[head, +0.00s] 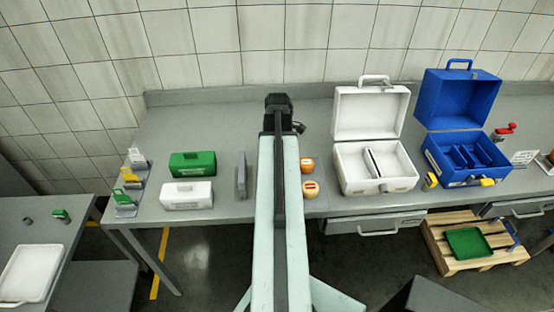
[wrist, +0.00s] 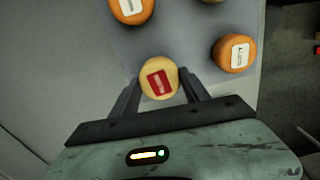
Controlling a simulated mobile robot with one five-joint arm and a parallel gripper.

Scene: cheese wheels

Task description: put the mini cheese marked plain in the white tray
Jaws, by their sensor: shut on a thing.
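My gripper (wrist: 160,82) is shut on a pale yellow mini cheese (wrist: 158,76) with a red label bearing a white mark. The mark is too small to read as a word. I cannot tell whether this cheese is lifted or rests on the surface. In the head view my arm hides the gripper. A pale cheese with a red label (head: 310,188) shows there just right of my arm; I cannot tell whether it is the held one. The white tray (head: 22,294) lies on the lower side table at the far left and looks empty.
Orange cheeses with white labels (wrist: 233,54) (wrist: 132,8) lie close to the gripper. A white open case (head: 375,188) and a blue open case (head: 432,165) stand right. A green box (head: 192,164), white box (head: 187,194) and grey upright block (head: 241,175) stand left.

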